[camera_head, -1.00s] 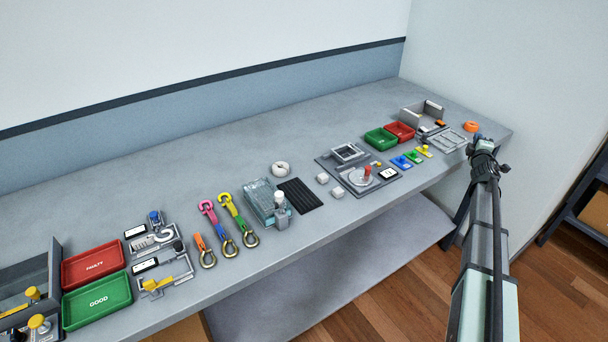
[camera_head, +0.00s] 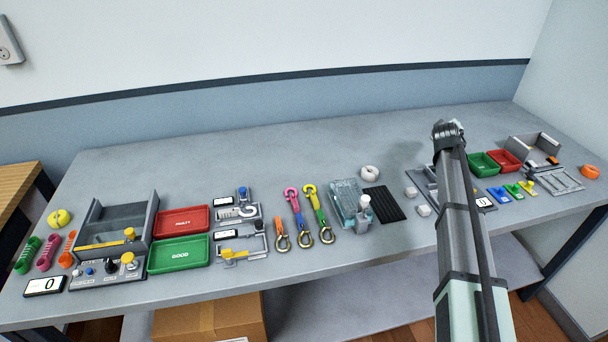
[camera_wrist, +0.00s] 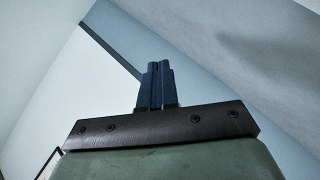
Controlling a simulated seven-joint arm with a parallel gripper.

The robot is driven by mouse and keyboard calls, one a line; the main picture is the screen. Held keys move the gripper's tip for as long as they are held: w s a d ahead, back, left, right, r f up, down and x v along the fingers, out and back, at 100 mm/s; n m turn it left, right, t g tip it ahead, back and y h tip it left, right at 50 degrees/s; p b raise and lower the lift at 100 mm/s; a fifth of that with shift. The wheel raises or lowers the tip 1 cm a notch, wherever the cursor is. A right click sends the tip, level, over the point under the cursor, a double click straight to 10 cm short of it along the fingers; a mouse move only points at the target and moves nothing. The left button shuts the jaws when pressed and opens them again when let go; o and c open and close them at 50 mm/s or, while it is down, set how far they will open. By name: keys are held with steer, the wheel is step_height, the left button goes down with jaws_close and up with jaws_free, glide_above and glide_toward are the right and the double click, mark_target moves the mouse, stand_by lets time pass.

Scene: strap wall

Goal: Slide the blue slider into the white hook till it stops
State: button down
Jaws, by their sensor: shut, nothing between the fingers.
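In the head view a white hook (camera_head: 240,212) lies on a small grey fixture left of the straps, with a blue knob (camera_head: 242,193) just behind it. A small blue piece (camera_head: 497,195) lies far to the right, beside a green and a yellow one. I cannot tell which blue part is the slider.
A red tray (camera_head: 182,222) and a green tray (camera_head: 178,254) stand left of the hook fixture. Several straps with metal clips (camera_head: 304,239) lie to its right, then a clear box (camera_head: 350,203). My arm hides part of a grey panel (camera_head: 420,182). The bench's back strip is clear.

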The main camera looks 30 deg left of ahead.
steer(key=s+a+g+y, duration=0.1)
steer(key=s+a+g, duration=0.1)
steer(key=s+a, duration=0.5)
steer(key=s+a+g+y, duration=0.1)
steer(key=s+a, duration=0.2)
steer(key=a, duration=0.9)
step_height(320, 180, up, 3)
steer(key=n+g+y, duration=0.1)
steer(key=n+g, duration=0.2)
steer(key=g, duration=0.6)
glide_above(243, 193)
steer(key=w+a, duration=0.1)
steer(key=a, duration=0.2)
steer(key=x, duration=0.8)
steer(key=shift+w+a+f, duration=0.1)
steer(key=shift+w+a, duration=0.15)
steer(key=shift+a, duration=0.1)
steer(key=d, duration=0.1)
steer(key=d+f, duration=0.1)
steer(key=shift+s+d+f, duration=0.15)
steer(key=shift+s+d, duration=0.15)
steer(key=shift+s, duration=0.1)
steer(key=shift+s+d+f+y, duration=0.15)
steer(key=shift+d+y, duration=0.15)
steer(key=shift+d, duration=0.2)
